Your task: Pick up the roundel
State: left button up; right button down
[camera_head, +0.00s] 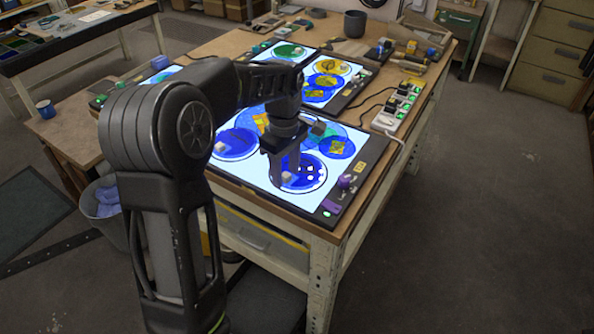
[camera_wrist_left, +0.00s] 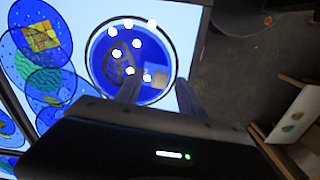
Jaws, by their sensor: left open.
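A blue roundel with white dots (camera_head: 312,174) lies on the front lit panel, near its right front corner. In the left wrist view the roundel (camera_wrist_left: 112,68) has a dark ring around it and a small tan block (camera_wrist_left: 158,78) on it. My left gripper (camera_head: 289,178) points down over this roundel and hides part of it. Its fingers (camera_wrist_left: 157,88) are apart, one on either side of the tan block as seen from the wrist. I cannot tell how far the fingertips are above the glass. My right gripper is not in view.
Other blue roundels (camera_head: 236,144) lie on the same lit panel (camera_head: 262,187), some overlapping. A purple item (camera_head: 345,182) stands at the panel's right edge. A power strip (camera_head: 398,108) with cables lies to the right. A second lit panel (camera_head: 352,63) lies behind.

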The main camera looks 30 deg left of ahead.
pick_arm(q)
jog(key=shift+c, duration=0.5)
grip_shut()
dwell(0.8)
